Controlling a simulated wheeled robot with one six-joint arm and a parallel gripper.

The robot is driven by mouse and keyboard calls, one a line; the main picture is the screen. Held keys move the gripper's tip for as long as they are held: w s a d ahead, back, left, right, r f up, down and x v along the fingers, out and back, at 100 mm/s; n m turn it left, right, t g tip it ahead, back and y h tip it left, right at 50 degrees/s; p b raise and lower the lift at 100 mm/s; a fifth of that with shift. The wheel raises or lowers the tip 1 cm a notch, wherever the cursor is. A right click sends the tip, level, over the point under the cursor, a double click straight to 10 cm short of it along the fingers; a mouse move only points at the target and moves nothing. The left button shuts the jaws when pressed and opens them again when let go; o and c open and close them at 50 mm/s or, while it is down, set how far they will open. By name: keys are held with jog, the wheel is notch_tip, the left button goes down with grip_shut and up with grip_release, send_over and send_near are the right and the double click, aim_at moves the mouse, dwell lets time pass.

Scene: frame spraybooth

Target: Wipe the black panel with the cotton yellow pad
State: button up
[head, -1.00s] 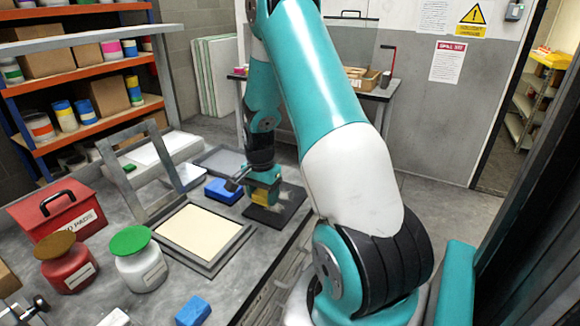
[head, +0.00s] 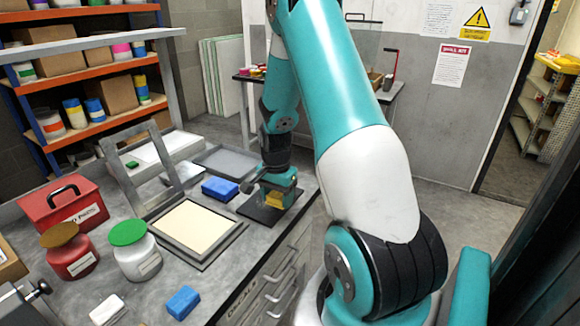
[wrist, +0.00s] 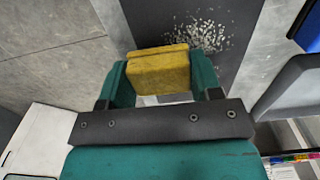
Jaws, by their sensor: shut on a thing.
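The black panel (head: 256,211) lies flat on the grey bench, near its right edge. In the wrist view the black panel (wrist: 150,18) carries a patch of pale specks (wrist: 203,35) just beyond the pad, to the right. The yellow pad (wrist: 158,70) is gripped between my gripper's two teal fingers (wrist: 160,82). In the head view my gripper (head: 277,190) points down over the panel with the yellow pad (head: 276,200) at its tip. Whether the pad touches the panel I cannot tell. The gripper hides part of the panel.
A blue block (head: 220,188) lies left of the panel. A framed cream sheet (head: 190,228) lies in front of it, and a grey tray (head: 222,160) behind. A grey metal frame (head: 143,170) stands at left, with a red box (head: 65,208) and lidded pots (head: 135,255) nearby.

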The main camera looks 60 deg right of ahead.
aim_at(278, 195)
jog(key=shift+s+a+r+p, duration=0.1)
jog(key=shift+r+p, duration=0.25)
jog(key=shift+r, duration=0.5)
jog(key=shift+r+p, duration=2)
jog(key=shift+r, duration=0.35)
